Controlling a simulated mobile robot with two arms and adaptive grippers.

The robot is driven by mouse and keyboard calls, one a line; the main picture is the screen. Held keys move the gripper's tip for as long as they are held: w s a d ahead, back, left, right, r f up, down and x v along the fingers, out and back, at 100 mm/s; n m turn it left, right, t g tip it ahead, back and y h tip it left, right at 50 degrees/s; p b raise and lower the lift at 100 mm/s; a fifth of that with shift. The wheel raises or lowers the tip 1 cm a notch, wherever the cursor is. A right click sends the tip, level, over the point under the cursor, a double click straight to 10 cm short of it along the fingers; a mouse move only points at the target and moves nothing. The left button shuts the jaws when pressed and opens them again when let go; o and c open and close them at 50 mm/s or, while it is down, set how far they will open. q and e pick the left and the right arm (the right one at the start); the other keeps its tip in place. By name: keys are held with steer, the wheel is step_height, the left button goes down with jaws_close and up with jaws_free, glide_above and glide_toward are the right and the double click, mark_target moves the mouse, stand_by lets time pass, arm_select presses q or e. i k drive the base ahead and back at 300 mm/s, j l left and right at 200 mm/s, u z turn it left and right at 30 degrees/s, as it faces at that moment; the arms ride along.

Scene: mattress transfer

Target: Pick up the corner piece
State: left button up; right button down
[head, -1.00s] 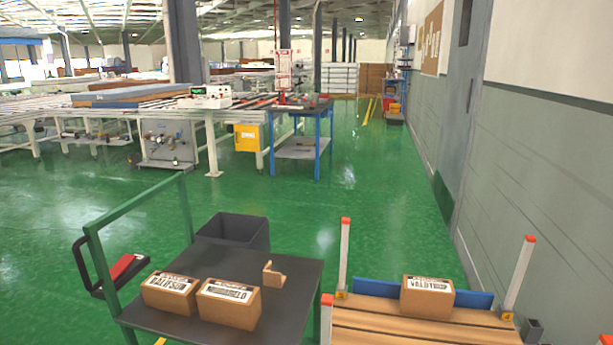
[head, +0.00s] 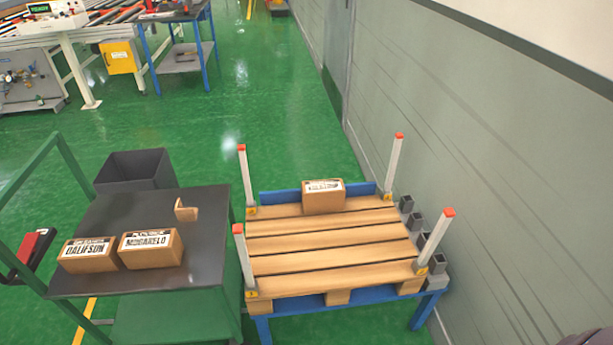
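The corner piece (head: 186,210) is a small tan angled piece. It stands on the dark top of the cart (head: 205,255), near the back right edge, behind the two cardboard boxes. Neither of my grippers shows in the head view. A dark shape at the bottom right corner is too cut off to identify.
Two cardboard boxes (head: 90,254) (head: 151,248) sit on the cart. A dark bin (head: 135,170) stands behind it. To the right, a wooden pallet (head: 330,248) on a blue stand has white posts with red tips and one box (head: 323,197). The wall is at right.

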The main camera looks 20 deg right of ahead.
mark_target(186, 213)
steer(key=i+l, duration=0.1)
steer(key=i+l+u, duration=0.25)
steer(key=u, duration=0.2)
steer(key=i+l+u, duration=0.2)
steer(key=l+u, duration=0.25)
steer(key=l, duration=0.15)
